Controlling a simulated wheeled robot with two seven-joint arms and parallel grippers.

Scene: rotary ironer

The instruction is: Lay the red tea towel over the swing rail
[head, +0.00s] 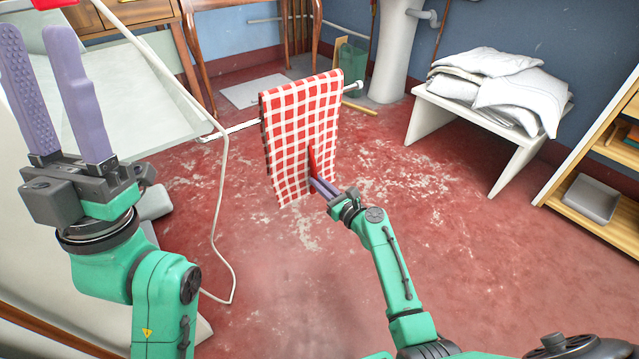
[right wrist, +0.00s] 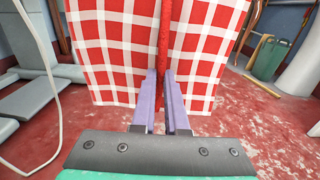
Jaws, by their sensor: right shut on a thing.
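The red and white checked tea towel (head: 298,122) hangs over the white swing rail (head: 240,127), near the rail's right end. The rail's capped end (head: 352,87) sticks out to the right of the towel. My right gripper (head: 318,180) is at the towel's lower front and is shut on a red fold of it. In the right wrist view the towel (right wrist: 120,45) fills the upper middle, with the fold (right wrist: 163,45) between the fingers (right wrist: 165,100). My left gripper (head: 65,95) is raised at the left, open and empty, its fingers apart.
A pale ironer board (head: 140,100) stands at the left, with a white cord (head: 222,200) hanging to the floor. A white bench (head: 465,125) with folded linen (head: 495,80) stands at the right, beside a wooden shelf (head: 590,185). A green bin (head: 350,62) is behind. The middle floor is clear.

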